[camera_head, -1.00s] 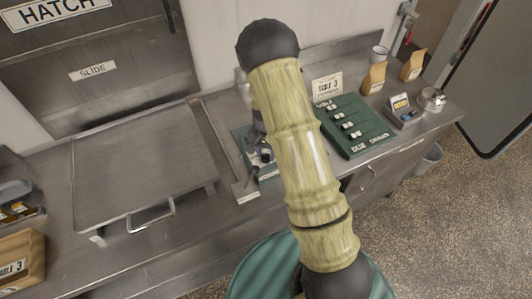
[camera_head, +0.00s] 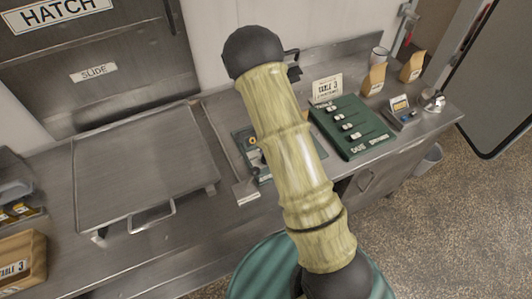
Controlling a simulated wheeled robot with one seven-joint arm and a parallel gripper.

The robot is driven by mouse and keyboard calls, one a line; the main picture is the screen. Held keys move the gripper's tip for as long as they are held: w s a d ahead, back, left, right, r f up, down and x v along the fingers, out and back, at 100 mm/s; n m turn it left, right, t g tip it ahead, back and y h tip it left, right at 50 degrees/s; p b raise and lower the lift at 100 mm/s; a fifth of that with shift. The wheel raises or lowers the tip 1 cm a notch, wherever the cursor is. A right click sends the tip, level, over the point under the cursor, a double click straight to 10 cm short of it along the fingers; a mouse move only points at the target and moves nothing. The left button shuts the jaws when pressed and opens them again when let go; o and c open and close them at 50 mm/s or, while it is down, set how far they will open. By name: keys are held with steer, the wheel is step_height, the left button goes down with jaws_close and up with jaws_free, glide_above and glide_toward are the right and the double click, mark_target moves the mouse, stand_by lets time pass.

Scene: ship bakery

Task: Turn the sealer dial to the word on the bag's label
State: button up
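A low panel (camera_head: 242,140) with a small yellowish round part (camera_head: 252,140) lies on the counter, largely hidden behind my arm. I cannot tell if that part is the sealer dial, and no dial word is readable. A brown paper bag (camera_head: 38,274) at the lower left has a label reading "TABLE 3". Two more brown bags, one (camera_head: 374,79) and another (camera_head: 412,67), stand at the back right, their labels unreadable. Small black parts (camera_head: 293,65) stick out beside my arm's top joint. They may belong to my gripper; its fingertips cannot be made out.
A small device (camera_head: 404,116), a shiny metal item (camera_head: 432,101) and a cup (camera_head: 379,54) are farther right. A flat metal cover (camera_head: 140,170) fills the left counter.

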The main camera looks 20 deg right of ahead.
steer(key=shift+r, duration=0.1)
stand_by(0.4)
steer(key=o, duration=1)
step_height(320, 180, up, 17)
steer(key=b, duration=0.3)
steer(key=shift+r, duration=0.2)
steer(key=s+n+t, duration=0.1)
steer(key=s+n, duration=0.9)
steer(key=s, duration=0.1)
steer(key=s+n+t, duration=0.1)
steer(key=s+n, duration=0.4)
steer(key=s, duration=0.1)
steer(key=shift+s+r+t, duration=0.1)
steer(key=shift+s+t, duration=0.1)
steer(key=shift+t, duration=0.1)
